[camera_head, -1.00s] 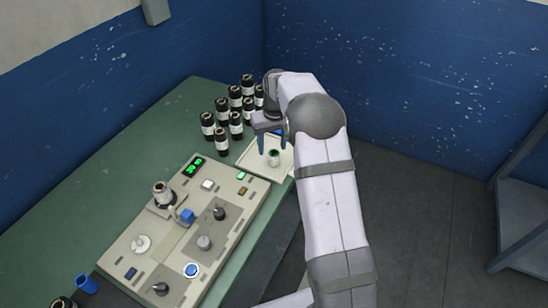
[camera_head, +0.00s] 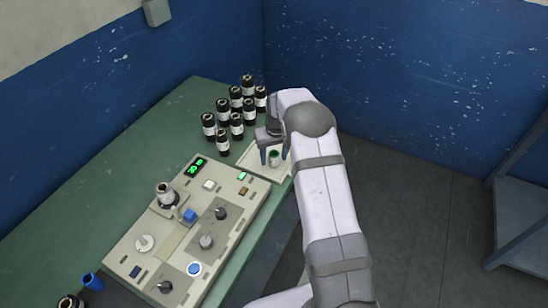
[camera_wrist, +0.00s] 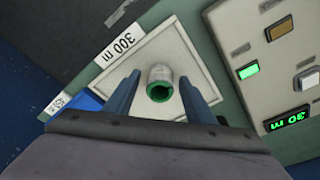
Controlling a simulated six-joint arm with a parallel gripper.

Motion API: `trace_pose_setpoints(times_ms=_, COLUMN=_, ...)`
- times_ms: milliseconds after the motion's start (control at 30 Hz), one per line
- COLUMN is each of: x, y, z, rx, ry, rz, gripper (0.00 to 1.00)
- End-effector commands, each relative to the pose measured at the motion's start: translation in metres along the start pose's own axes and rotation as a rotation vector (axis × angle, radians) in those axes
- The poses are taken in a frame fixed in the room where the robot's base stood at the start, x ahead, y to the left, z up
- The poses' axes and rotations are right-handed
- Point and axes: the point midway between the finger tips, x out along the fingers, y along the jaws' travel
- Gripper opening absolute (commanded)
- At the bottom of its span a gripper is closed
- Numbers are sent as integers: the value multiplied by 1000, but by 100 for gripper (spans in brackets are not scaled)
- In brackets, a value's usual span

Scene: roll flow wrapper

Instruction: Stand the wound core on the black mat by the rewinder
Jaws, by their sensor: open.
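A small pale core with a green end (camera_head: 274,157) stands on a light square tray (camera_head: 283,171) behind the rewinder. It also shows in the wrist view (camera_wrist: 159,82), its hollow green end towards me. My gripper (camera_head: 274,154) is open above the tray, with one blue finger on each side of this core. In the wrist view, gaps show between the core and my fingers (camera_wrist: 158,93). The beige rewinder (camera_head: 222,191) has a pale-and-dark piece on its spindle (camera_head: 166,193); I cannot tell whether that is a wound core. The black mat (camera_head: 120,294) shows partly at the lower left.
Several black rolls with white labels (camera_head: 236,120) stand left of my gripper. A blue cylinder (camera_head: 93,282) and a dark roll (camera_head: 68,302) are at the lower left. The green bench (camera_head: 130,170) is clear left of the rewinder.

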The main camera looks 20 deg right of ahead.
Motion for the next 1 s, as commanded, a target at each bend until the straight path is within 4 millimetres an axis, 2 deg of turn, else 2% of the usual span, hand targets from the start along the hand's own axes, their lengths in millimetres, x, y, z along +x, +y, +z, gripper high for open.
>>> trace_pose_setpoints(times_ms=67, x=0, y=0, z=0, rx=0, ry=0, rz=0, gripper=50)
trace_pose_setpoints(times_ms=267, x=0, y=0, z=0, rx=0, ry=0, rz=0, gripper=6)
trace_pose_setpoints(times_ms=333, x=0, y=0, z=0, rx=0, ry=0, rz=0, gripper=6)
trace_pose_setpoints(times_ms=367, x=0, y=0, z=0, rx=0, ry=0, rz=0, gripper=2)
trace_pose_setpoints(times_ms=667, x=-6, y=0, z=-1, rx=0, ry=1, rz=0, gripper=2)
trace_pose_setpoints(times_ms=767, x=-15, y=0, z=-3, rx=0, ry=3, rz=1, gripper=2)
trace_pose_setpoints(times_ms=1000, x=-54, y=0, z=-9, rx=0, ry=4, rz=1, gripper=2)
